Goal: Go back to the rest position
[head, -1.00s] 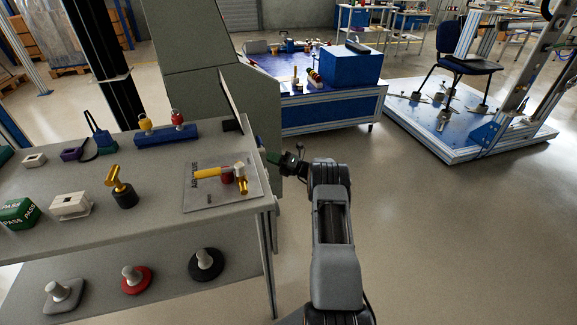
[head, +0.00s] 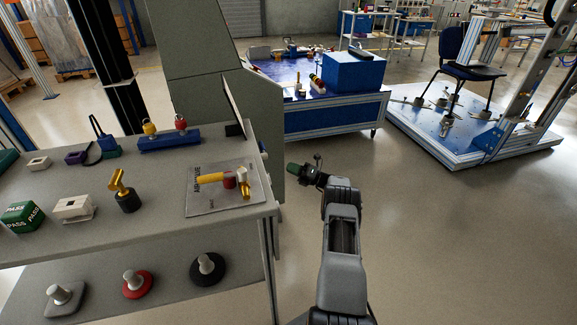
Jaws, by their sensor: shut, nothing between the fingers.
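My gripper (head: 294,168) is at the end of my arm, just right of the grey bench's (head: 150,238) right edge. It points left and away from me, over open floor. It is small in this view. It appears shut with nothing held, and it touches nothing that I can see. My arm rises from the bottom of the view, bent at the wrist.
A grey cabinet (head: 210,85) stands behind. A blue table (head: 335,118) and a chair (head: 470,68) on a platform (head: 500,150) stand farther back. Floor (head: 450,240) at right is clear.

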